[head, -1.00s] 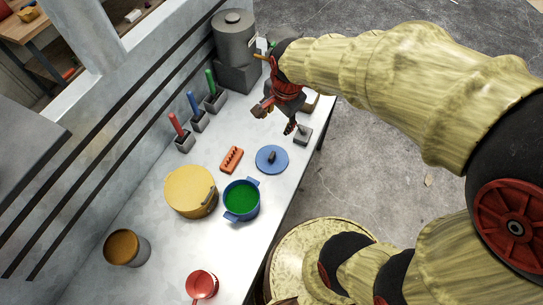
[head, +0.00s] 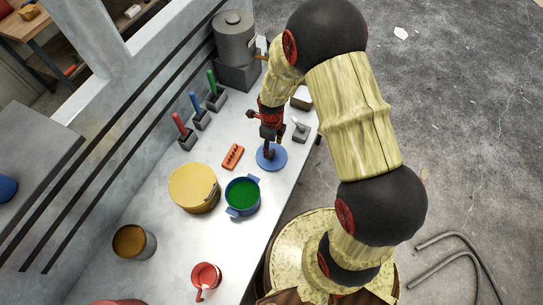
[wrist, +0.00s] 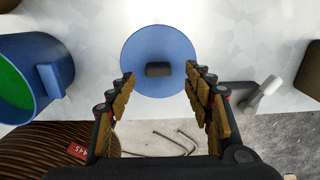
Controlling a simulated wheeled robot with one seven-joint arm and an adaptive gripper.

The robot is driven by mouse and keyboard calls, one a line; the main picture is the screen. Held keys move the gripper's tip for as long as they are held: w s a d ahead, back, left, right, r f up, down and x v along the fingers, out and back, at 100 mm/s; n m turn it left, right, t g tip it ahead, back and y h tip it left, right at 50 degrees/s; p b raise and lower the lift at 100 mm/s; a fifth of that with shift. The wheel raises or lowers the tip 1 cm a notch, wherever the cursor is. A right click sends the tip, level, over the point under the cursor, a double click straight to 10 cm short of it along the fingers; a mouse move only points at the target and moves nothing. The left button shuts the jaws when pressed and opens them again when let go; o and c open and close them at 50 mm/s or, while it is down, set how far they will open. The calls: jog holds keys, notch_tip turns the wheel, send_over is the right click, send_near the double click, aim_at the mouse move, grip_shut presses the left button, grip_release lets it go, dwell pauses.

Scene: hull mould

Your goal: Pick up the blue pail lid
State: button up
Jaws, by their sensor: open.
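The blue pail lid (head: 272,158) is a flat round disc lying on the pale bench, with a dark knob at its centre. In the wrist view the lid (wrist: 160,50) shows at the top middle, and its knob (wrist: 158,69) lies between and beyond the fingertips. My gripper (head: 269,149) is above the lid in the head view and hides part of it and the knob. In the wrist view my gripper (wrist: 160,82) has its fingers spread wide with nothing between them. The blue pail (head: 242,197) with green contents stands just nearer than the lid.
A yellow pot (head: 192,188) and an orange block (head: 233,157) are left of the lid. A grey block with a handle (head: 300,132) stands right of it, close to the bench edge. A red mug (head: 206,277) and a brown-topped can (head: 132,242) stand nearer.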

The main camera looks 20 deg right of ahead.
aim_at(273, 153)
jog(key=f, duration=0.4)
jog(key=shift+s+d+f, duration=0.15)
jog(key=shift+s+f, duration=0.15)
jog(key=shift+f, duration=0.05)
jog(key=shift+c, duration=0.4)
jog(key=shift+s, duration=0.1)
jog(key=c, duration=1.1)
jog(key=shift+c, duration=0.3)
